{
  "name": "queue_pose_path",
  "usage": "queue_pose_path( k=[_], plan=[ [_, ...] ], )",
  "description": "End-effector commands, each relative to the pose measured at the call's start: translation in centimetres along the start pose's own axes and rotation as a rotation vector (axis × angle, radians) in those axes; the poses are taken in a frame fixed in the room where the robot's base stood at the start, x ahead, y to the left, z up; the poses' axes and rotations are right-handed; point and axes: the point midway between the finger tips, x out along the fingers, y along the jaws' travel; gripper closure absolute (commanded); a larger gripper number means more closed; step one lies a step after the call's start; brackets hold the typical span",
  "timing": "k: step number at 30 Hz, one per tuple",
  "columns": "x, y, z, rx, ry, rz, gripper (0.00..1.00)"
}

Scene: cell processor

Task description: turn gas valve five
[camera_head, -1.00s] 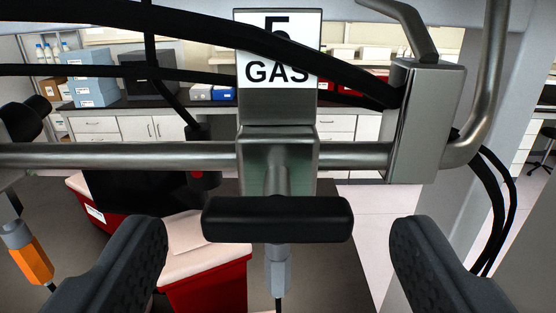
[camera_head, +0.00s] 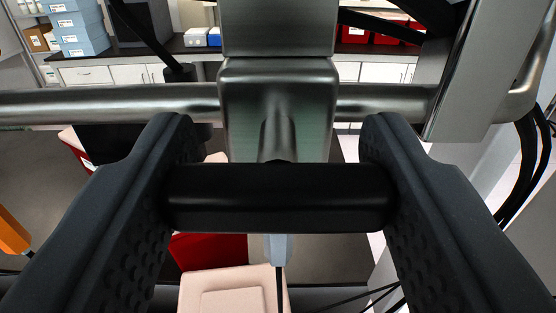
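The valve handle (camera_head: 278,198) is a black horizontal bar on a metal valve body (camera_head: 278,100) in the middle of the view. The valve body sits on a horizontal metal pipe (camera_head: 110,104). The "5 GAS" label seen earlier is out of view now. My gripper (camera_head: 280,190) has one finger at each end of the handle, with the bar spanning the space between them. The fingers look to be at or against both handle ends; firm contact cannot be told for certain. The handle is level.
A metal block (camera_head: 480,75) and bent pipe are on the right, with black cables (camera_head: 535,165) below. An orange fitting (camera_head: 12,232) hangs at the left edge. A red bin (camera_head: 205,250) and a pale-topped bin (camera_head: 235,290) stand below. Lab cabinets (camera_head: 130,74) line the back.

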Motion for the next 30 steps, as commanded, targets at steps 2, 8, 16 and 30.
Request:
queue_pose_path(
  k=[2, 8, 16, 30],
  plan=[
    [0.0, 0.0, -0.01, -0.008, 0.0, 0.0, 0.74],
    [-0.01, 0.01, -0.01, -0.15, 0.0, 0.001, 0.74],
    [-0.01, -0.07, -0.03, -0.268, 0.001, 0.0, 0.74],
    [-0.01, -0.07, -0.03, -0.265, 0.001, 0.0, 0.29]
  ],
)
